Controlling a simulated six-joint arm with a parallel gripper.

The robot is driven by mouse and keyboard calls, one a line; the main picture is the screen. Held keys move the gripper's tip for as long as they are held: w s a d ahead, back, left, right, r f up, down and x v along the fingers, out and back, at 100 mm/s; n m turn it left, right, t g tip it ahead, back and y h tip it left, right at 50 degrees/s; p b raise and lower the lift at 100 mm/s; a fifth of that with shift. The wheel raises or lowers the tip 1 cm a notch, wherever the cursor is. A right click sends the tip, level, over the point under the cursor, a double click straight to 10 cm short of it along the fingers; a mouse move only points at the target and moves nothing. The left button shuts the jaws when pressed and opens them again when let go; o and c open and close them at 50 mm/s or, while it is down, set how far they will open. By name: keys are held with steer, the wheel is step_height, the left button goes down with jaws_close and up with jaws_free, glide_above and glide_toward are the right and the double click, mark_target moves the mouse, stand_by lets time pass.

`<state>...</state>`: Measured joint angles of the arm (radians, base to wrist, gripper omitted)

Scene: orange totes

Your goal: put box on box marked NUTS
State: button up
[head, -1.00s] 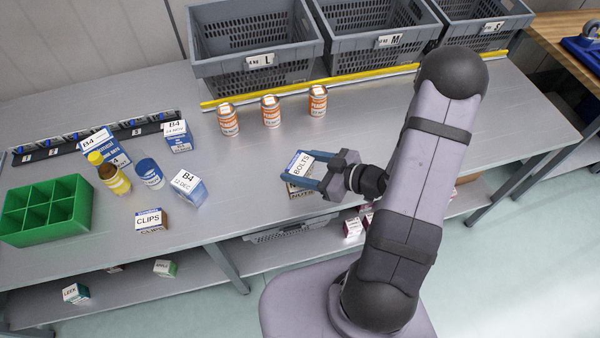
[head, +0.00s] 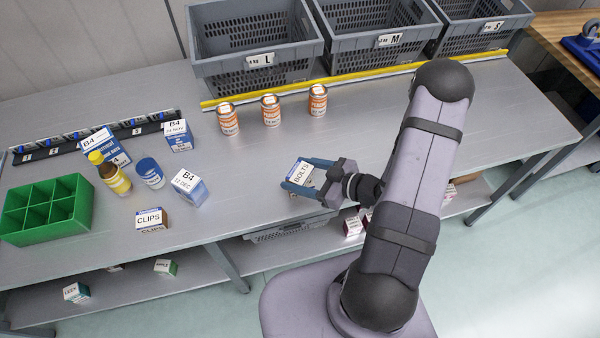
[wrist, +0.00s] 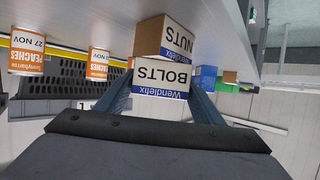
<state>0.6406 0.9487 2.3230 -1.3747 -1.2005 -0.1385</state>
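The white and blue box marked BOLTS (head: 302,172) is between the fingers of my gripper (head: 305,176), near the table's front edge. In the wrist view, which is upside down, the fingers (wrist: 160,88) press on both sides of the BOLTS box (wrist: 161,77). The brown and white box marked NUTS (wrist: 179,38) shows directly beneath it, turned at an angle to it. The two boxes look touching or almost so; I cannot tell if the weight rests on the lower one. In the head view the NUTS box is mostly hidden under the BOLTS box and my gripper.
A CLIPS box (head: 151,218), a B4 box (head: 188,186), bottles and a green divided bin (head: 48,210) stand to the left. Three orange cans (head: 270,110) stand behind, before grey totes (head: 255,45). The table between cans and gripper is clear.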

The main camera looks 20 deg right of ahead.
steer(key=shift+o, duration=0.9)
steer(key=shift+r, duration=0.15)
steer(key=shift+s+d+r, duration=0.15)
steer(key=shift+s+d, duration=0.1)
steer(key=shift+d, duration=0.1)
steer(key=b+v, duration=0.2)
steer(key=v, duration=0.9)
